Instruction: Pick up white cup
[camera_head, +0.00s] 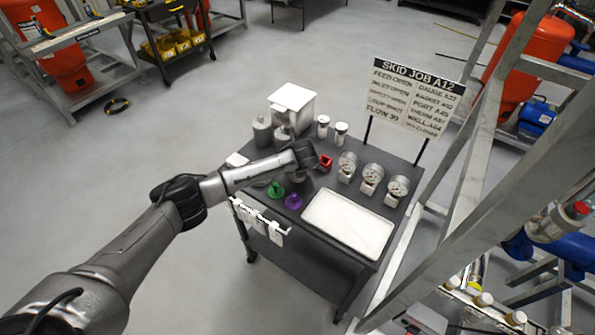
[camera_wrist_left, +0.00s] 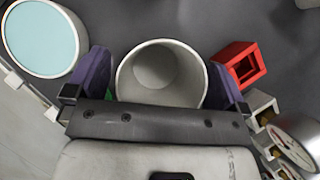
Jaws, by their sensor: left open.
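The white cup (camera_wrist_left: 160,75) shows in the left wrist view, with its round open mouth facing the camera. My left gripper (camera_wrist_left: 158,88) is open, with one dark purple finger on each side of the cup. I cannot tell whether the fingers touch it. In the head view my left gripper (camera_head: 303,160) is over the small dark table, and my arm and hand hide most or all of the cup. My right gripper is not in view.
A red square block (camera_wrist_left: 239,64) is close right of the cup. A round pale-blue-topped thing (camera_wrist_left: 40,40) is at left. The table also holds green (camera_head: 276,190) and purple (camera_head: 294,201) pieces, several gauges (camera_head: 372,178), a white tray (camera_head: 348,222) and a white box (camera_head: 292,103).

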